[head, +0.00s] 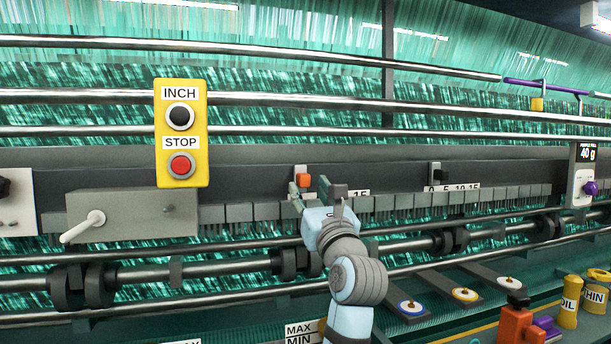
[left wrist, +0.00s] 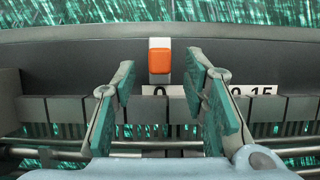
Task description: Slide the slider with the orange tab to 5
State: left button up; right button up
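The slider's orange tab (head: 303,180) stands on the dark rail, on a white backing strip. In the left wrist view the orange tab (left wrist: 159,61) is right above the 0 of its white scale (left wrist: 250,90). The 5 is hidden behind a finger, and the 10 is partly covered. My left gripper (head: 318,188) is in front of the scale at the tab. In the left wrist view the open fingers (left wrist: 160,72) stand one on each side of the tab, with gaps and no visible contact. My right gripper is not in view.
A second slider with a black tab (head: 437,173) has its own scale (head: 452,188) to the right. A yellow INCH/STOP box (head: 181,133) and a grey lever box (head: 132,217) are left. Grey blocks (head: 240,212) line the rail below. Long metal bars (head: 300,99) cross in front of the green netting.

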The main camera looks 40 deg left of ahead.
aim_at(306, 183)
pick_arm(q)
jog(key=x, duration=0.3)
jog(key=shift+a+r+p, duration=0.1)
jog(key=shift+r+p, duration=0.15)
jog(key=shift+p, duration=0.05)
jog(key=shift+w+f, duration=0.1)
grip_shut()
